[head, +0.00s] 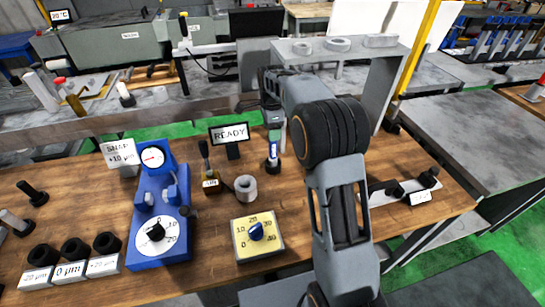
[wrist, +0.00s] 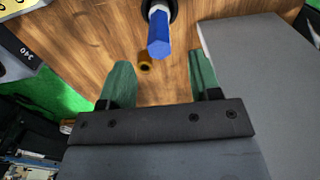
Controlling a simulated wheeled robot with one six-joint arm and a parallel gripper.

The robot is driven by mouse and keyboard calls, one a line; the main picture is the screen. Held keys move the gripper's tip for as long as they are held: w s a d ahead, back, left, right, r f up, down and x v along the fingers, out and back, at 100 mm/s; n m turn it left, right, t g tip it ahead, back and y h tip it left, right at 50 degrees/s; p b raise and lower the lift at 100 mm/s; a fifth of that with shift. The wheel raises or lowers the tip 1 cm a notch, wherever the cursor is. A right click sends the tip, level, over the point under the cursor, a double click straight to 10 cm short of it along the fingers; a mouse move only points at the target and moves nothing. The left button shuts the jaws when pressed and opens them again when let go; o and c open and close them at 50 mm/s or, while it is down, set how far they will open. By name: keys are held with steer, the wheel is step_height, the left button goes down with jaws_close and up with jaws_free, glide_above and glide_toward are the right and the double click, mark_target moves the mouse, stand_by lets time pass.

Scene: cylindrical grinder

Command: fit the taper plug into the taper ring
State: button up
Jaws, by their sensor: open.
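The taper plug, seen by its blue handle (head: 273,147), stands upright in a black base on the wooden bench. In the wrist view its blue hexagonal handle (wrist: 159,38) shows ahead of my fingers, with a white collar and black ring behind it. My gripper (head: 273,126) is over the handle; its two green fingers stand apart in the wrist view (wrist: 160,66), with nothing held between them. The handle appears beyond the fingertips; contact cannot be told. The grey taper ring (head: 246,188) sits on the bench, left of and nearer than the plug.
A blue gauge stand (head: 162,215) is at left. A yellow dial box (head: 257,234) stands in front of the ring. A READY sign (head: 230,135) and a brush-like tool (head: 208,172) are close by.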

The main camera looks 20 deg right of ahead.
glide_above(273, 155)
steer(key=w, duration=0.1)
steer(key=shift+w+d+f+p, duration=0.15)
steer(key=shift+f+p, duration=0.2)
steer(key=shift+f, duration=2.3)
steer(key=shift+c, duration=0.3)
jaws_close()
